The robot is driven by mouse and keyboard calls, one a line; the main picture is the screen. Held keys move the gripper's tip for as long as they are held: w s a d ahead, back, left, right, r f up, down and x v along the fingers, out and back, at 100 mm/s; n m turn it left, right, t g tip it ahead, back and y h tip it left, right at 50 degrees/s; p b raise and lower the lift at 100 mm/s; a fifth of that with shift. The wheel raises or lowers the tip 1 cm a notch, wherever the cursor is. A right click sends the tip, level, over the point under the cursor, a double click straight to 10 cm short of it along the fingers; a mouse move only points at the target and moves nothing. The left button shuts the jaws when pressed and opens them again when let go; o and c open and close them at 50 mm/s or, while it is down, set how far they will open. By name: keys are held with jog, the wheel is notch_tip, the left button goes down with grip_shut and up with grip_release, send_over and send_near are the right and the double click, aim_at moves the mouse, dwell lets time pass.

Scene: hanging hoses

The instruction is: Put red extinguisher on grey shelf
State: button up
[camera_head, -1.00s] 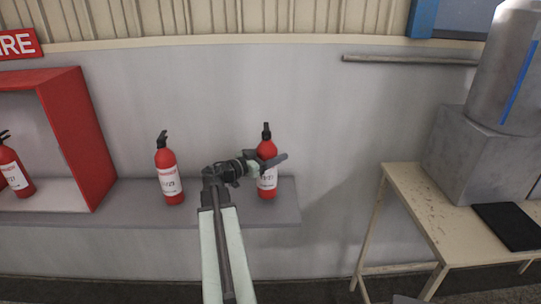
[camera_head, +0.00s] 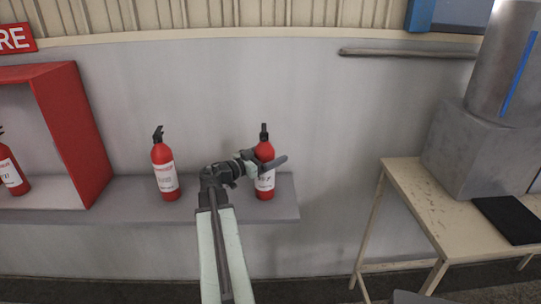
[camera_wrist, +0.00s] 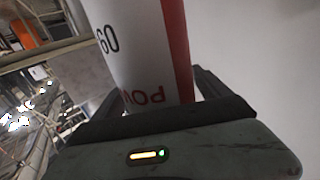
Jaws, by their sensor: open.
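A red extinguisher (camera_head: 264,151) with a white label and black top stands upright near the right end of the grey shelf (camera_head: 285,212). My gripper (camera_head: 270,165) is at this extinguisher and covers part of its label. In the wrist view the extinguisher's white label (camera_wrist: 135,40) fills the space between my open jaws (camera_wrist: 165,95); I cannot tell whether they touch it. A second red extinguisher (camera_head: 164,168) stands upright on the shelf to the left. A third red extinguisher (camera_head: 11,172) is inside the red box at the far left.
The open red box (camera_head: 75,135) stands on the left part of the shelf. A beige table (camera_head: 415,190) with a grey block and cylinder is at the right. The shelf between the two standing extinguishers is partly hidden by my arm.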

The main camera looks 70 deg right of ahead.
jog(key=v, duration=1.2)
